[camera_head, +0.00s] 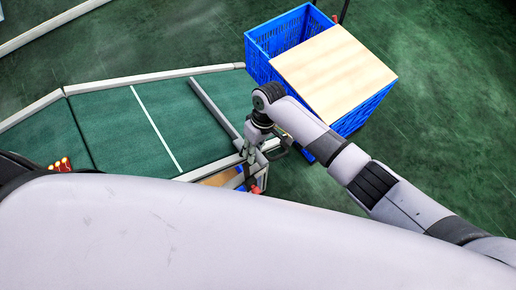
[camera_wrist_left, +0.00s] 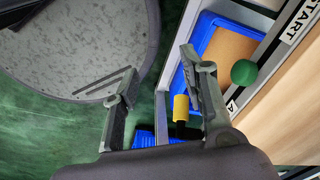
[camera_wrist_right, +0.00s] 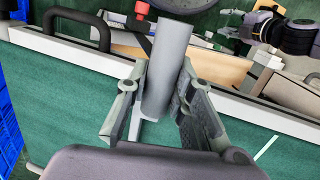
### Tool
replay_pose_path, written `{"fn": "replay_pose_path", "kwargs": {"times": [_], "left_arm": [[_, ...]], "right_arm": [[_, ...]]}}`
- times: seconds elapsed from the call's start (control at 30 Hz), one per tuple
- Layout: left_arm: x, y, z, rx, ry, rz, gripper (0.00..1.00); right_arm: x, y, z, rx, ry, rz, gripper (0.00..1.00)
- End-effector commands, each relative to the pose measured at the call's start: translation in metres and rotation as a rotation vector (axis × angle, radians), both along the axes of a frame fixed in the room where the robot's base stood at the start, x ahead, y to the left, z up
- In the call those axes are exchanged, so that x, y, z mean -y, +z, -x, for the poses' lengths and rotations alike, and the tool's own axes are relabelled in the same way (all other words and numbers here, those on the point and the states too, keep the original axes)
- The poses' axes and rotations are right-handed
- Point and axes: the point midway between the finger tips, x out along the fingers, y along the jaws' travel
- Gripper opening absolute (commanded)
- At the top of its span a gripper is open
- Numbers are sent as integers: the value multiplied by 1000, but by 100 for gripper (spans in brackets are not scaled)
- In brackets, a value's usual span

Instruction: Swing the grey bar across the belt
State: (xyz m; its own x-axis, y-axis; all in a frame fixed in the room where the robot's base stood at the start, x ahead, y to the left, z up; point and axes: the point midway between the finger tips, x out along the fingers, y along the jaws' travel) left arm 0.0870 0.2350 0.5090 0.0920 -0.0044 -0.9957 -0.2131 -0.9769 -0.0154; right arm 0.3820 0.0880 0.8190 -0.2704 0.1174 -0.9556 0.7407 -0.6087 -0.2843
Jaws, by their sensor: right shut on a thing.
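The grey bar (camera_head: 212,103) lies above the green belt (camera_head: 190,125) near its right end in the head view, slanting from the far rail to the near rail. My right gripper (camera_head: 250,152) is at the bar's near end, by the near rail. In the right wrist view a grey upright cylinder (camera_wrist_right: 168,60) stands between its fingers, and the gripper is shut on it; it looks like the bar's handle. My left gripper (camera_wrist_left: 165,95) shows only in the left wrist view. Its fingers are apart with nothing between them.
A blue crate (camera_head: 262,42) with a light wooden board (camera_head: 333,72) on top stands beyond the belt's right end. Small red and yellow items (camera_head: 62,164) sit at the belt's left.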

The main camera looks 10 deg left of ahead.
Motion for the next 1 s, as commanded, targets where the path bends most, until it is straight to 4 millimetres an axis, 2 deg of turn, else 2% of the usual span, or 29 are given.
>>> {"fn": "replay_pose_path", "kwargs": {"times": [0.4,0.43,0.73,1.0], "left_arm": [[0,0,1,-2,-1,-1,40],[0,0,1,-2,0,0,40],[0,0,1,-2,0,0,40],[-2,0,2,-3,0,-3,40]], "right_arm": [[-1,0,0,-1,-5,2,0],[-1,0,0,-1,-6,2,22],[-1,0,0,-1,-4,2,42],[-1,0,0,-1,-4,2,43]]}}
